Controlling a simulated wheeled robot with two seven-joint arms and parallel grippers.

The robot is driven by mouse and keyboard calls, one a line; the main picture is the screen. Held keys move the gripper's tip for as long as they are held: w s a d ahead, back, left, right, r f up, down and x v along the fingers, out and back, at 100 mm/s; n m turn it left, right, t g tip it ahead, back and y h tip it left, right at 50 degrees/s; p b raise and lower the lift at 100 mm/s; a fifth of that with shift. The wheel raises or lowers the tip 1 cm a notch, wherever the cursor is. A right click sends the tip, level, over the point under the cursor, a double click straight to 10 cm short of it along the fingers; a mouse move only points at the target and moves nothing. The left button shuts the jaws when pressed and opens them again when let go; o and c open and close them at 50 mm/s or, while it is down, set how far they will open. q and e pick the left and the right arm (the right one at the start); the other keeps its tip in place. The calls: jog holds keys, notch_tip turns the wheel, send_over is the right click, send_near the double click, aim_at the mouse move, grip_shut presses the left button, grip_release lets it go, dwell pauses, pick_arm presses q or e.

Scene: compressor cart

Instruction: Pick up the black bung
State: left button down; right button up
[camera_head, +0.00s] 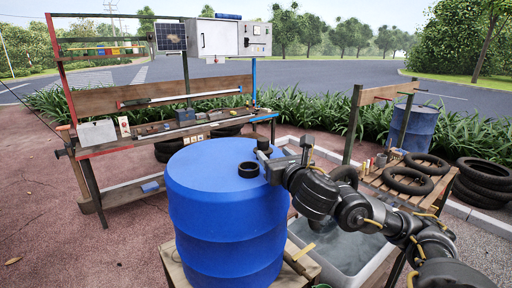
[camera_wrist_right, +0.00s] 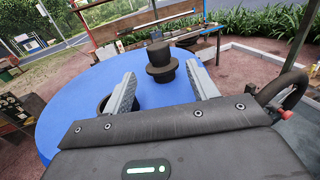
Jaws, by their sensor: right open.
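The black bung (camera_head: 262,144) stands upright on top of the blue drum (camera_head: 225,215), near its far right rim. In the right wrist view the bung (camera_wrist_right: 159,60) shows a narrow knob above a wider flanged body. My right gripper (camera_head: 268,157) is open and low over the drum top. In its wrist view the gripper (camera_wrist_right: 160,70) has a finger to each side of the bung's line, with the bung just ahead of the fingertips; I cannot see either finger touching it. My left gripper is out of view.
A short black ring (camera_head: 249,169) is on the drum top beside the bung, partly behind a finger in the wrist view (camera_wrist_right: 103,103). A cluttered workbench (camera_head: 110,148) stands behind left. A slatted table with tyres (camera_head: 408,180) and a grey water tub (camera_head: 340,262) are to the right.

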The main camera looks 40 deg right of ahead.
aim_at(261, 140)
jog(key=shift+w+d+r, duration=0.1)
jog(key=shift+w+d, duration=0.1)
jog(key=shift+w, duration=0.45)
jog(key=x, duration=0.3)
jog(key=shift+w, duration=0.3)
jog(key=shift+w+d, duration=0.1)
jog(key=shift+w, duration=0.2)
jog(key=shift+d, duration=0.1)
jog(key=p+x, duration=0.1)
jog(key=x, duration=0.3)
jog(key=shift+w+r+p, duration=0.15)
jog(key=shift+w+p, duration=0.15)
jog(key=shift+p, duration=0.1)
jog(key=shift+w, duration=0.3)
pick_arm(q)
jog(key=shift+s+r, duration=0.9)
pick_arm(e)
jog(key=shift+s, duration=0.1)
